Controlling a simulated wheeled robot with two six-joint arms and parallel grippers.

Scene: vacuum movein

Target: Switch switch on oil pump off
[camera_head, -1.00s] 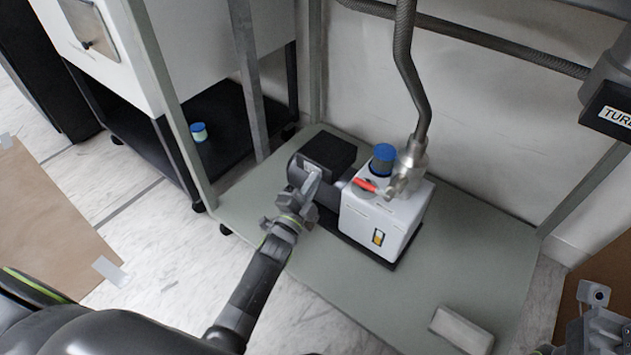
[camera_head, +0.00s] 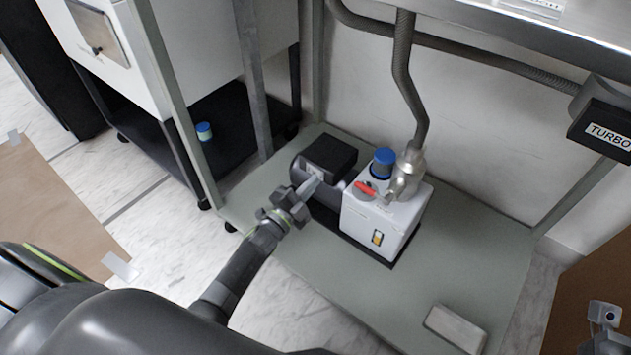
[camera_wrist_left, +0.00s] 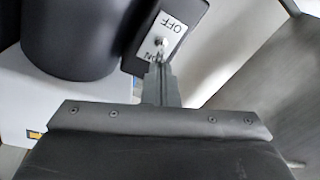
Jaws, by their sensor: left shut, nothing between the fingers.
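The oil pump has a white body (camera_head: 375,222) and a dark motor end with a black box (camera_head: 331,152), and stands on a grey-green shelf. Its switch (camera_wrist_left: 161,42) shows in the left wrist view as a small metal lever on a white plate marked OFF and ON. I cannot tell which way the lever is set. My left gripper (camera_head: 312,186) is shut and empty at the motor end, in front of the black box. In the left wrist view its fingertips (camera_wrist_left: 159,66) are right by the lever, near the ON mark; I cannot tell if they touch. My right gripper is out of view.
A red handle (camera_head: 365,190), a blue cap (camera_head: 384,157) and a metal hose (camera_head: 404,80) sit on top of the pump. Frame posts stand left of it. A box marked TURBO (camera_head: 604,128) hangs at the right.

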